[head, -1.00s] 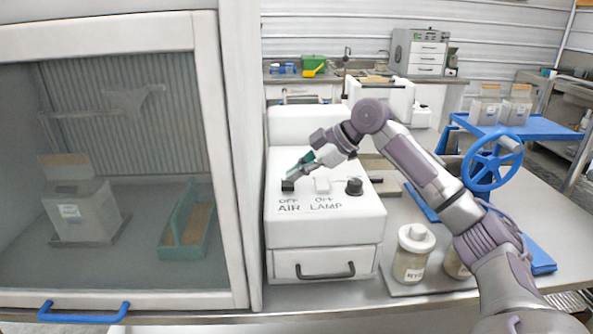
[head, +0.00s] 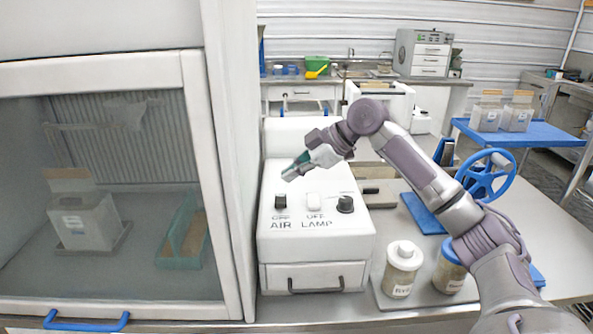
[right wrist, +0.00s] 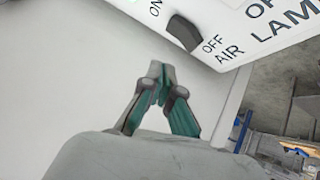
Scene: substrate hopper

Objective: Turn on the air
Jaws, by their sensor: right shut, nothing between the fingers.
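The air switch (head: 281,202) is a dark rocker on the white control box (head: 315,240), above the words OFF and AIR. It also shows in the right wrist view (right wrist: 183,33), between the words ON and OFF. I cannot tell for sure which way it is tipped. My right gripper (head: 289,174), with teal fingers, is shut and empty. It hangs above and a little behind the air switch, apart from it. In the right wrist view its fingertips (right wrist: 159,72) meet beside the switch. My left gripper is not in view.
A white lamp switch (head: 313,202) and a black knob (head: 345,204) sit right of the air switch. A glazed cabinet (head: 195,180) stands at left. Lidded jars (head: 401,270) and a blue handwheel (head: 486,176) are at right, near my right arm.

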